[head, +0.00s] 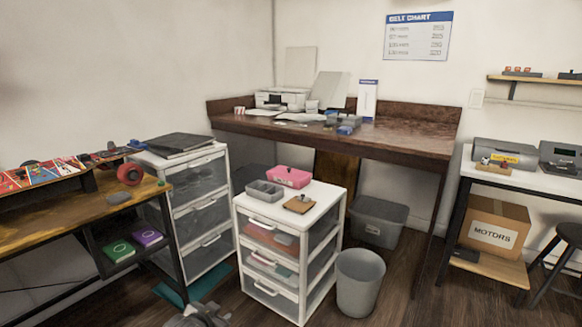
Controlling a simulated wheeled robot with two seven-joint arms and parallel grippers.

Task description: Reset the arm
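My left gripper (203,314) shows at the bottom edge of the head view, left of centre. It is grey, small and partly cut off by the picture's edge. My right gripper is out of view.
A workbench (40,225) stands at the left, beside another drawer unit (205,212). A grey bin (358,283) stands right of the front drawers. A brown desk (400,138) is at the back. A stool (568,232) is at right. Floor (440,295) is free at lower right.

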